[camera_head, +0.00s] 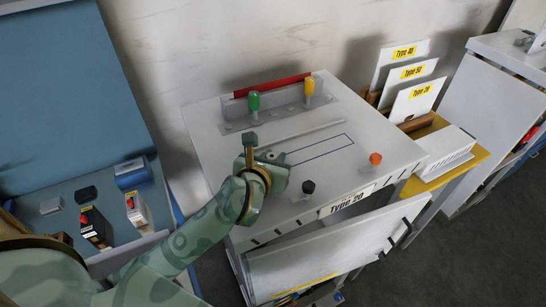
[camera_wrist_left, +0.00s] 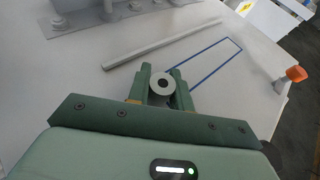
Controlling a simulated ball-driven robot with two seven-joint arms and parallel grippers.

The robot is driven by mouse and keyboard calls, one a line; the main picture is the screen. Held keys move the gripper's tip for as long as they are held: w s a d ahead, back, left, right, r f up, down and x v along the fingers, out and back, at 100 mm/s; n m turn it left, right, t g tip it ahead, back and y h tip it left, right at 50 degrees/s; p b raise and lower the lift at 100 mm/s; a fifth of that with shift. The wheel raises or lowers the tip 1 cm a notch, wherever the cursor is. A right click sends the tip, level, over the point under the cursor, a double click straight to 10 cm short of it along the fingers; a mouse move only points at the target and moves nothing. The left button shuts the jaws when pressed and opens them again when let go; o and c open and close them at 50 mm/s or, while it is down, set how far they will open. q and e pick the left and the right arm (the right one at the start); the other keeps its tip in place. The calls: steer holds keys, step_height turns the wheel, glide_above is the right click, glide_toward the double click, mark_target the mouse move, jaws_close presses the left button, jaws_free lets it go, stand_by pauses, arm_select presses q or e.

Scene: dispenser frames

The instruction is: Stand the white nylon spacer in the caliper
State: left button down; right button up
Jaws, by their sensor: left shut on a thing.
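The white nylon spacer (camera_wrist_left: 161,87) shows in the left wrist view as a pale ring with a dark hole, its end toward the camera. My left gripper (camera_wrist_left: 162,82) is shut on it, with one green finger on each side. In the head view the same gripper (camera_head: 271,158) is over the front left of the white cabinet top, and the spacer cannot be made out there. I cannot clearly identify a caliper. A long thin grey bar (camera_head: 305,133) lies on the top beyond the gripper; it also shows in the wrist view (camera_wrist_left: 165,43). My right gripper is not in view.
A blue outlined rectangle (camera_head: 325,148) marks clear surface right of the gripper. A bracket (camera_head: 282,108) with green and yellow knobs stands behind. A black knob (camera_head: 308,187) and an orange knob (camera_head: 375,158) stand near the front edge. Type cards (camera_head: 415,100) stand at the right.

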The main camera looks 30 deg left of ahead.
arm_select(q)
steer(key=shift+f, duration=0.1)
steer(key=c, duration=1.7)
jaws_free()
steer(key=shift+f, duration=0.15)
steer(key=o, duration=0.4)
steer(key=shift+o, duration=0.2)
